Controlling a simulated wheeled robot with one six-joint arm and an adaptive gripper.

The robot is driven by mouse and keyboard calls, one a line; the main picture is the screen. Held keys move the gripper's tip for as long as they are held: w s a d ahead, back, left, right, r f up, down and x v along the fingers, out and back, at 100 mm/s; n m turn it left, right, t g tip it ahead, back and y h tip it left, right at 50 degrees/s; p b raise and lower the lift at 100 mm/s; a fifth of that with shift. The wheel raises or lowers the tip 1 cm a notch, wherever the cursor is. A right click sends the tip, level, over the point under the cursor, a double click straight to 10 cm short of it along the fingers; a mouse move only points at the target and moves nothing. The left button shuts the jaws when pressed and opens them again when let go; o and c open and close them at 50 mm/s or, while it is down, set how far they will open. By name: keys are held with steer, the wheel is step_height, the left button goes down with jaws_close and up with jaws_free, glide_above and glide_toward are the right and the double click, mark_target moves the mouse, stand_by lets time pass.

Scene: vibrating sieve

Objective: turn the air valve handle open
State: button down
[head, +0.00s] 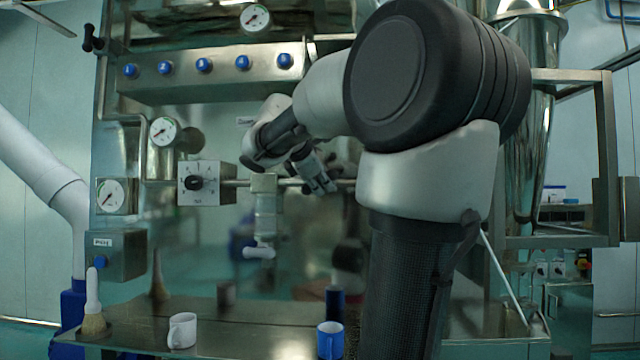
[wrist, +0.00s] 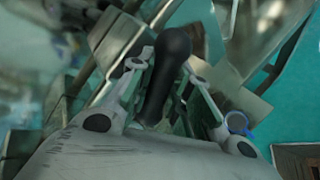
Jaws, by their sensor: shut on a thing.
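In the wrist view a black rounded handle (wrist: 166,75), which looks like the air valve handle, lies between the fingers of my gripper (wrist: 169,68). The fingers are shut on it from both sides. In the head view my gripper (head: 318,172) is beside the horizontal pipe, right of the sight-glass fitting (head: 265,215). There the handle cannot be made out, as my arm and gripper cover that spot. The angle of the valve cannot be told.
A dial box with a black knob (head: 196,183) is on the left of the pipe. A white mug (head: 182,330), a blue mug (head: 330,340) and a brush (head: 93,305) stand on the steel table (head: 250,325). Gauges and a row of blue buttons (head: 204,65) are above.

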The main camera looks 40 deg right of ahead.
steer(key=m+t+y, duration=0.2)
steer(key=m, duration=0.1)
steer(key=shift+t+y, duration=0.3)
steer(key=shift+y, duration=0.1)
stand_by(0.5)
steer(key=c, duration=1.3)
jaws_free()
steer(key=v, duration=1.2)
steer(key=shift+s+d+f, duration=0.1)
